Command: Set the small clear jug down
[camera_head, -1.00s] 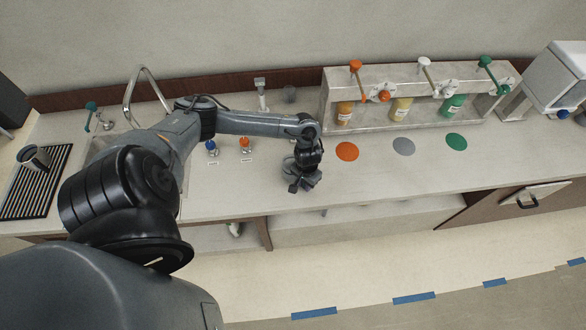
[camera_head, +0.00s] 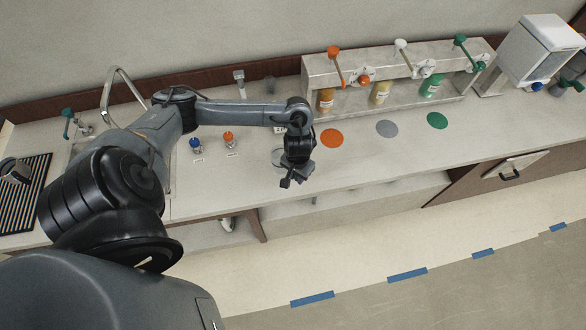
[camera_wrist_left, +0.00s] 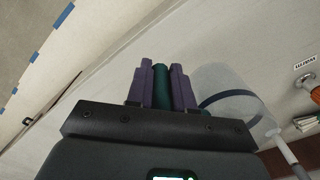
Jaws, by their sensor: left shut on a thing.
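My left gripper (camera_head: 287,182) hangs over the front part of the counter, left of the orange disc. In the left wrist view its purple fingers (camera_wrist_left: 162,85) are shut on a dark green upright part, which looks like the handle of the small clear jug (camera_wrist_left: 232,82). The jug shows as a see-through shape with a dark blue band, right beside the fingers. In the head view the jug (camera_head: 277,157) is mostly hidden behind the wrist; only a pale edge shows. I cannot tell whether its base touches the counter. My right gripper is not in view.
Orange (camera_head: 332,138), grey (camera_head: 387,128) and green (camera_head: 437,121) discs lie on the counter before a bottle rack (camera_head: 318,70). Blue (camera_head: 196,144) and orange (camera_head: 229,140) knobs stand left of the gripper. A striped drip mat (camera_head: 38,190) lies far left. The counter's front right is clear.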

